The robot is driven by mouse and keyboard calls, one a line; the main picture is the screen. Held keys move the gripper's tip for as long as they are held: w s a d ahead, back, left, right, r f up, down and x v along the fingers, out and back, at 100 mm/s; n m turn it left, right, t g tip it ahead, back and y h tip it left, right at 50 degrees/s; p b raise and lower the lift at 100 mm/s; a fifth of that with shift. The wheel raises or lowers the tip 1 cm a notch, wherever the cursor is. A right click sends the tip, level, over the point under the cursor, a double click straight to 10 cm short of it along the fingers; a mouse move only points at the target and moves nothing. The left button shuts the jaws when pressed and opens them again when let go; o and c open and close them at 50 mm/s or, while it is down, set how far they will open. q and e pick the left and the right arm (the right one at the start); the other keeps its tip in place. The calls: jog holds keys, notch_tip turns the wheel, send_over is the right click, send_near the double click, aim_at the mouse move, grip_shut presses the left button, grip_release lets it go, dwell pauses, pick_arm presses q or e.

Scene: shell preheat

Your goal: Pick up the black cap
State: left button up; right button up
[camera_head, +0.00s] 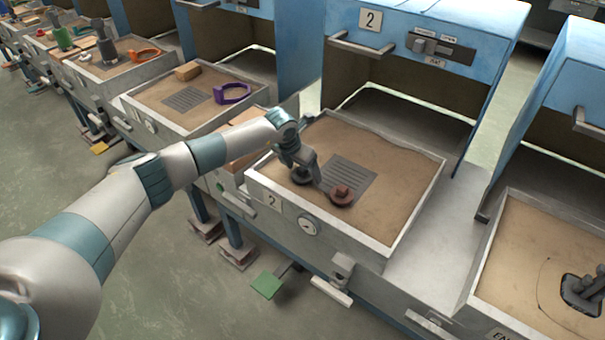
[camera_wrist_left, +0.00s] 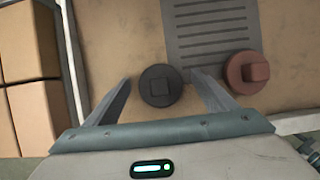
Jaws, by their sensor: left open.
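The black cap (camera_wrist_left: 160,86) is a round dark disc with a square knob on top. It lies on the sand-coloured bed of station 2. In the head view the black cap (camera_head: 300,175) is partly hidden by my left gripper (camera_head: 308,177). In the wrist view my left gripper (camera_wrist_left: 160,98) is open, with one finger on each side of the cap and visible gaps between. A reddish-brown cap (camera_wrist_left: 246,72) of similar shape lies to its right, close to the right finger. It also shows in the head view (camera_head: 341,194). My right gripper is not in view.
A slotted grate (camera_head: 348,179) is set in the bed behind the caps. The tray's raised metal rim (camera_head: 330,237) surrounds the bed. Cardboard boxes (camera_wrist_left: 30,45) stand left of the tray. A blue hood (camera_head: 425,30) rises behind.

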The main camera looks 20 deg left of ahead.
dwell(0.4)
pick_arm(q)
jog(key=c, duration=1.1)
jog(key=shift+c, duration=0.3)
jog(key=shift+r, duration=0.1)
jog(key=shift+w+r, duration=0.1)
jog(key=shift+r, duration=0.4)
jog(key=r+b, duration=0.1)
jog(key=d+r, duration=0.1)
jog(key=r, duration=0.1)
jog(key=shift+r+b, duration=0.1)
jog(key=shift+b, duration=0.25)
jog(key=w+d+r+b, duration=0.2)
jog(key=d+r, duration=0.4)
jog(key=d, duration=0.4)
jog(key=shift+d+r+b, duration=0.2)
jog(key=shift+r+b, duration=0.1)
jog(key=shift+b, duration=0.1)
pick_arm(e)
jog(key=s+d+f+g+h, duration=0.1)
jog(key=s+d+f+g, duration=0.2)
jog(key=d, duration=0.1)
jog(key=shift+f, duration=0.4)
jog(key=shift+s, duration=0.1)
